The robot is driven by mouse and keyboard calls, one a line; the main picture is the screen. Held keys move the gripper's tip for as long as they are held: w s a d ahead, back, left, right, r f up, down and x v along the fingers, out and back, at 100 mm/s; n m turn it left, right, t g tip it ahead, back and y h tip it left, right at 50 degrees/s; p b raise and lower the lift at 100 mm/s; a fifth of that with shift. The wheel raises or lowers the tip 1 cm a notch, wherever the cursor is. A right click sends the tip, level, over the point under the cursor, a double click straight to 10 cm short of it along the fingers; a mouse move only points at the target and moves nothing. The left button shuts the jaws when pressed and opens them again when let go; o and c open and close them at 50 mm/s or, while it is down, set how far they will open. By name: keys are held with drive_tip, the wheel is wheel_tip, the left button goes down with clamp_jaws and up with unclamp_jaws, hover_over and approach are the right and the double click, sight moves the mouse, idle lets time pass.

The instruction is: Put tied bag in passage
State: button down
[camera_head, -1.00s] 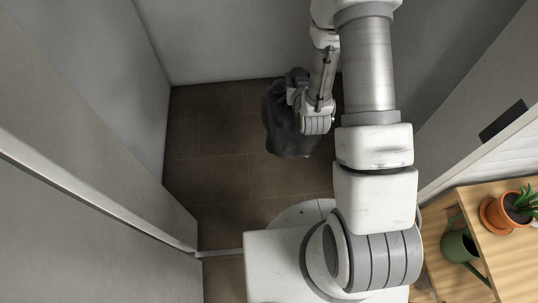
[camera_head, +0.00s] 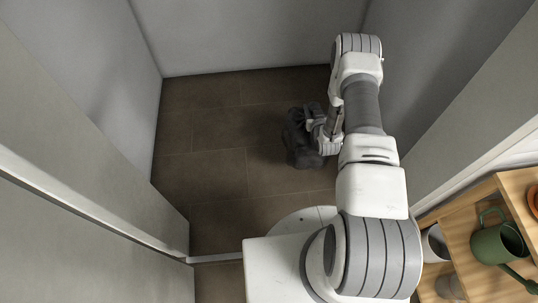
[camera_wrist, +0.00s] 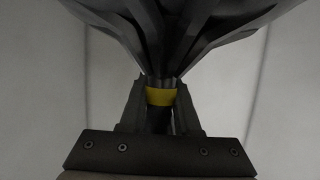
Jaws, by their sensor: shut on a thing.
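The tied bag (camera_head: 300,140) is a dark grey, bulging sack in the head view, held at my gripper over the brown tiled floor. In the wrist view the bag (camera_wrist: 185,30) spreads out beyond the fingers, with pleats gathering to a neck wrapped in a yellow tie (camera_wrist: 161,97). My gripper (camera_wrist: 161,108) is shut on the neck, one finger on each side. In the head view my gripper's fingertips are hidden behind the wrist and bag. I cannot tell whether the bag touches the floor.
The passage floor (camera_head: 215,165) is bare brown tile, closed in by grey walls at the left, back and right. A metal-edged threshold (camera_head: 215,258) crosses its near side. At the right, a wooden shelf (camera_head: 470,235) holds a green watering can (camera_head: 497,245) and pots.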

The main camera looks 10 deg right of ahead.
sight(283, 137)
wheel_tip(283, 137, down, 10)
drive_tip(key=d+b, duration=0.2)
drive_tip(key=b, duration=0.1)
drive_tip(key=a+f+b, duration=0.1)
drive_tip(key=a+f, duration=0.1)
drive_tip(key=a, duration=0.1)
drive_tip(key=w+a+f+b, duration=0.1)
drive_tip(key=a+f+b, duration=0.1)
drive_tip(key=a, duration=0.2)
drive_tip(key=w+a+f+b, duration=0.1)
drive_tip(key=a+f, duration=0.2)
drive_tip(key=a, duration=0.1)
drive_tip(key=shift+w+a, duration=0.1)
drive_tip(key=shift+w, duration=0.1)
drive_tip(key=shift+f+b, duration=1.3)
drive_tip(key=shift+f, duration=0.8)
drive_tip(key=c, duration=0.6)
unclamp_jaws()
drive_tip(key=shift+s+f, duration=0.1)
